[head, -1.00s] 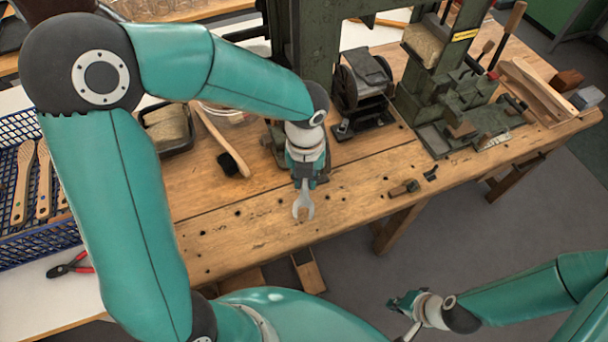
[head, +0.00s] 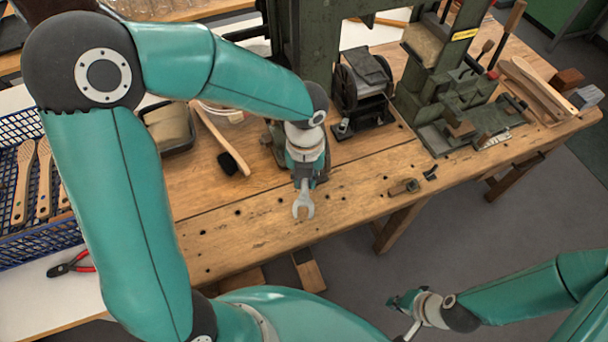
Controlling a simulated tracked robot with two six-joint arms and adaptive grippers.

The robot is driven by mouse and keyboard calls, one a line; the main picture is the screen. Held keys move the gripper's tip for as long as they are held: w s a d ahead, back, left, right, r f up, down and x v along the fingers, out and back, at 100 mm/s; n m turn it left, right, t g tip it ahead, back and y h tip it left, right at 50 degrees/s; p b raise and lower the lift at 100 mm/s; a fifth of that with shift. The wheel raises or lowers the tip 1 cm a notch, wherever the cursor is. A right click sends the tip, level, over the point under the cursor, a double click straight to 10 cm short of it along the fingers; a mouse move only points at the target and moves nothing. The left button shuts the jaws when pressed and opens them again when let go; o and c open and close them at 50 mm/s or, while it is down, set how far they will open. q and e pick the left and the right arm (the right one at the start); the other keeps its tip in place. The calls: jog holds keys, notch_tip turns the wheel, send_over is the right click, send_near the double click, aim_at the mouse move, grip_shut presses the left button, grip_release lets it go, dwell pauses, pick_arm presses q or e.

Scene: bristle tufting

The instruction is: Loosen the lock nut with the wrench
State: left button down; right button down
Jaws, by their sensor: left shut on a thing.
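The wrench (head: 303,206) is a grey metal tool with an open-ended jaw. It points down and toward the near edge of the wooden bench. My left gripper (head: 304,182) is shut on it, in front of the green machine. I cannot tell whether the wrench touches the bench top. I cannot make out the lock nut; my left arm and wrist cover part of the machine. My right gripper (head: 402,304) is low at the right, off the front of the bench. It is small and seen from an angle, so its fingers are unclear.
The green machine (head: 313,45) stands at the back of the bench (head: 240,245). A black-headed brush (head: 230,162) lies left of the wrench. A blue crate (head: 40,245) with wooden brushes and red-handled pliers (head: 70,266) are at the left. The bench's front strip is mostly clear.

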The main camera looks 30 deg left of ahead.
pick_arm(q)
jog(key=shift+f+b, duration=0.4)
jog(key=shift+f, duration=0.2)
dwell(0.6)
jog(key=shift+d, duration=0.1)
jog(key=shift+w+d+n, duration=0.35)
jog(key=shift+d+n, duration=0.25)
jog(key=shift+n, duration=0.1)
